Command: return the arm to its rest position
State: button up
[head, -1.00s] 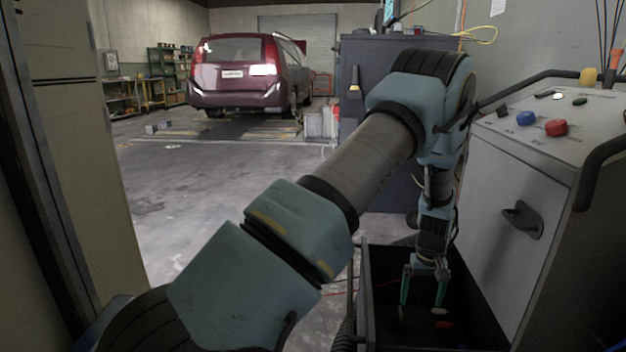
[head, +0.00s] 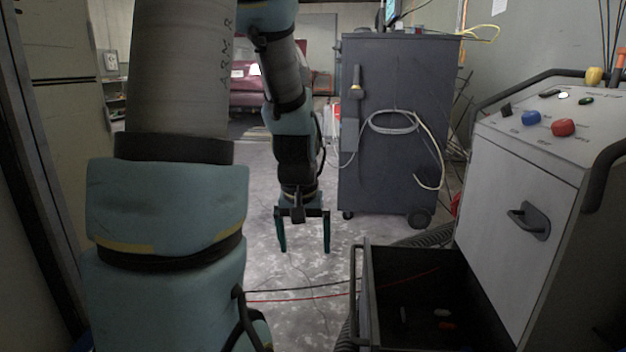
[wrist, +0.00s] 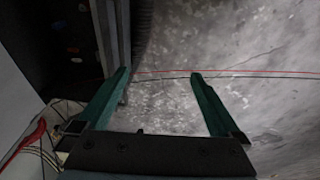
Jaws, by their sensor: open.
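My gripper (head: 304,250) hangs in the middle of the head view, fingers pointing down over the bare floor. It is to the left of the black open bin (head: 362,300) and clear of it. Its two green fingers stand apart with nothing between them. In the wrist view the open fingers (wrist: 160,75) show over grey floor, with the bin's edge (wrist: 112,40) at the left. My arm reaches up and forward from the lower left of the head view.
The grey control cabinet (head: 525,200), with blue and red knobs, stands at the right beside the bin. A dark wheeled cabinet (head: 390,165) with a looped cable stands behind. Thin red and black cables (head: 300,297) cross the floor. Several small items lie in the bin. A dark red van (head: 240,95) is partly hidden.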

jog(key=s+a+r, duration=0.1)
jog(key=s+a, duration=0.4)
notch_tip(320, 180, down, 7)
jog(key=s+b, duration=0.2)
jog(key=b, duration=0.5)
notch_tip(320, 180, up, 39)
jog(key=p, duration=3.9)
jog(key=shift+g, duration=0.3)
jog(key=shift+w+f, duration=0.1)
jog(key=shift+c, duration=0.2)
